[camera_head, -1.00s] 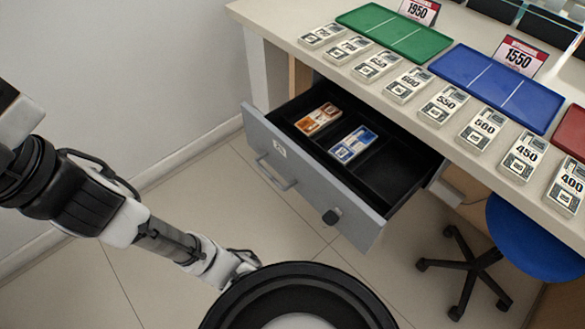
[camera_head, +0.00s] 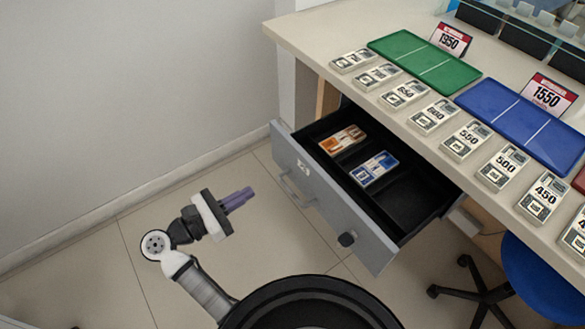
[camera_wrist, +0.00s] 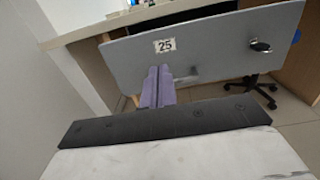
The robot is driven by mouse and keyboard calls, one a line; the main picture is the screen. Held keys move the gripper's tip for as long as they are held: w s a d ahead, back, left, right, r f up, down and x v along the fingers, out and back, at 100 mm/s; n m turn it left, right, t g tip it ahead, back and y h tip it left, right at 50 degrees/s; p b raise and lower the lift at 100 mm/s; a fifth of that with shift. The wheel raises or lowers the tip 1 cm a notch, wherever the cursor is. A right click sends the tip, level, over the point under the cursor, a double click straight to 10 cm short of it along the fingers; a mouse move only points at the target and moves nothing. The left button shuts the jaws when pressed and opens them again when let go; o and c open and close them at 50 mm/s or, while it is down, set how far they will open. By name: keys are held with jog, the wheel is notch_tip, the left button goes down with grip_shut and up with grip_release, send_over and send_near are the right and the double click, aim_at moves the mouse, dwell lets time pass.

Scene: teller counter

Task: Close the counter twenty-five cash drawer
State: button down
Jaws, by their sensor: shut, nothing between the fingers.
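The cash drawer (camera_head: 335,215) under the counter stands pulled out, with a grey front, a bar handle and a dark knob. In the wrist view its front (camera_wrist: 210,45) carries a label (camera_wrist: 164,45) reading 25. Inside the black tray (camera_head: 410,205) lie an orange banknote bundle (camera_head: 342,140) and a blue one (camera_head: 374,168). My gripper (camera_head: 245,195) is shut and empty, left of the drawer front and apart from it in the head view. Its purple fingers (camera_wrist: 158,85) also show in the wrist view, overlapping the lower drawer front and near the handle (camera_wrist: 186,76).
The counter top (camera_head: 310,40) holds a row of numbered bundles, a green tray (camera_head: 425,60), a blue tray (camera_head: 525,125) and red-white number signs. A blue stool (camera_head: 540,280) stands right of the drawer.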

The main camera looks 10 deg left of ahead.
aim_at(303, 166)
jog(key=p+x, duration=0.1)
jog(key=x, duration=0.3)
jog(key=p+x, duration=0.1)
jog(key=x, duration=0.4)
jog(key=f+p+x, duration=0.1)
jog(key=p+x, duration=0.1)
jog(key=x, duration=0.3)
jog(key=shift+s+d, duration=0.25)
jog(key=b+x, duration=0.4)
jog(key=x, duration=2)
jog(key=shift+d+b, duration=0.3)
jog(key=shift+w+d+r, duration=0.1)
jog(key=shift+d+r, duration=0.05)
jog(key=shift+r, duration=0.05)
jog(key=shift+f, duration=0.1)
